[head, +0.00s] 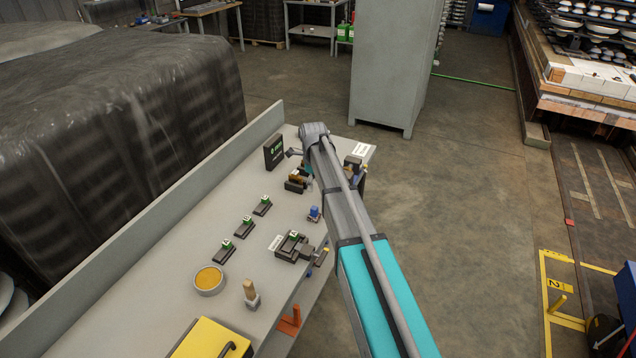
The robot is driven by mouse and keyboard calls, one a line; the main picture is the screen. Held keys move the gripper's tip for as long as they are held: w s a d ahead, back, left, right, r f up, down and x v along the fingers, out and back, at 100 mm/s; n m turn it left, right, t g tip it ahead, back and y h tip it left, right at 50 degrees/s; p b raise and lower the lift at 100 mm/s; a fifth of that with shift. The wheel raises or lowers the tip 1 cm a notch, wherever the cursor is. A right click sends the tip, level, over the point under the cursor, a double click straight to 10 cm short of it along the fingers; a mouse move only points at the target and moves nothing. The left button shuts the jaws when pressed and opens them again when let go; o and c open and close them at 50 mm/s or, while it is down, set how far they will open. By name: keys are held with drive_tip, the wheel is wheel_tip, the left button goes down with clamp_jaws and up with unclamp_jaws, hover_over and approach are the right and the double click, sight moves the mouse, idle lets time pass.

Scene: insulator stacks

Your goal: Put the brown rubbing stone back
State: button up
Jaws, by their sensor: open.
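A small brown block (295,181), which looks like the brown rubbing stone, is at a dark holder on the grey bench, just left of my arm. It is too small to tell whether it sits fully in the holder. My gripper (303,164) is open at the far end of the arm, close above or beside this block. The arm hides most of the gripper, and I cannot see whether the fingers touch anything.
A black box (274,151) stands behind the block. A larger dark fixture (292,246), a blue-topped piece (314,213), a yellow-filled bowl (209,280), a wooden-handled brush (251,294) and a yellow case (212,340) are nearer. A grey cabinet (395,65) stands beyond. Open floor lies right.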

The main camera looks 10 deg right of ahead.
idle(0.3)
drive_tip(key=s+d+n, duration=0.1)
drive_tip(key=s+n, duration=2.4)
drive_tip(key=s, duration=0.4)
drive_tip(key=shift+d, duration=0.1)
